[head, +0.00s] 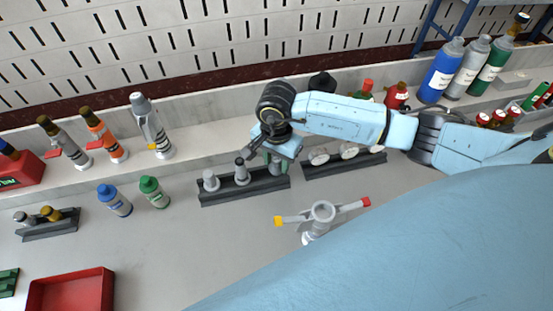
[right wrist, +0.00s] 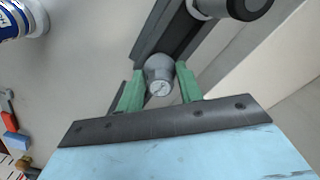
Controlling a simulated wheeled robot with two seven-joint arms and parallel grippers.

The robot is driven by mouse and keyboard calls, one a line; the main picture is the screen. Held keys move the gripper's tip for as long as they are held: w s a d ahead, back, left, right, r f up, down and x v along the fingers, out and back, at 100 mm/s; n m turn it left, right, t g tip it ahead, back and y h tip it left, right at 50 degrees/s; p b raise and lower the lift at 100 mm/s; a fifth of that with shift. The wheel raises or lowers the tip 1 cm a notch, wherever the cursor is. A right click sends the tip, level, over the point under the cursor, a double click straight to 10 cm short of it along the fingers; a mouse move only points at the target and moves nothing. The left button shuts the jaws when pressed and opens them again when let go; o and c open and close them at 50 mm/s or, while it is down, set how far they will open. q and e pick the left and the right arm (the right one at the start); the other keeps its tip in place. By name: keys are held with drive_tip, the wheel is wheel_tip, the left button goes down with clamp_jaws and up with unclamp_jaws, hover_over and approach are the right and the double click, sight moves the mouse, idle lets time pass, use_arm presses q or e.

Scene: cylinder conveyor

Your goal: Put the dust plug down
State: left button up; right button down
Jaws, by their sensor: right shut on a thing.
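My right gripper (head: 272,161) is over the right end of a dark rack (head: 240,190). Two other grey plugs stand in the rack, one at the left end (head: 210,180) and one in the middle (head: 241,171). My left gripper is not in view.
A second dark rack (head: 345,165) with pale round parts stands just right. A grey valve-like fitting (head: 321,212) with yellow and red ends stands in front. Blue (head: 115,200) and green (head: 154,192) bottles stand left, and a red tray (head: 70,291) lies front left. The counter between is clear.

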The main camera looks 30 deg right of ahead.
sight(276, 159)
drive_tip(key=shift+f, duration=0.25)
drive_tip(key=c, duration=0.9)
unclamp_jaws()
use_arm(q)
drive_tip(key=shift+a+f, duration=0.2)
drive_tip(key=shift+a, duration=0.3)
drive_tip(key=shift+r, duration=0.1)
use_arm(e)
drive_tip(key=shift+r, duration=0.15)
drive_tip(key=shift+r, duration=0.2)
wheel_tip(276, 159, up, 4)
drive_tip(key=shift+r+p, duration=0.15)
drive_tip(key=shift+p, duration=0.5)
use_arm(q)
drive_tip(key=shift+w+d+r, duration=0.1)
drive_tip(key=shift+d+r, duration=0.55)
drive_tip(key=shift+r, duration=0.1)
use_arm(e)
wheel_tip(276, 159, up, 8)
drive_tip(key=shift+r, duration=0.15)
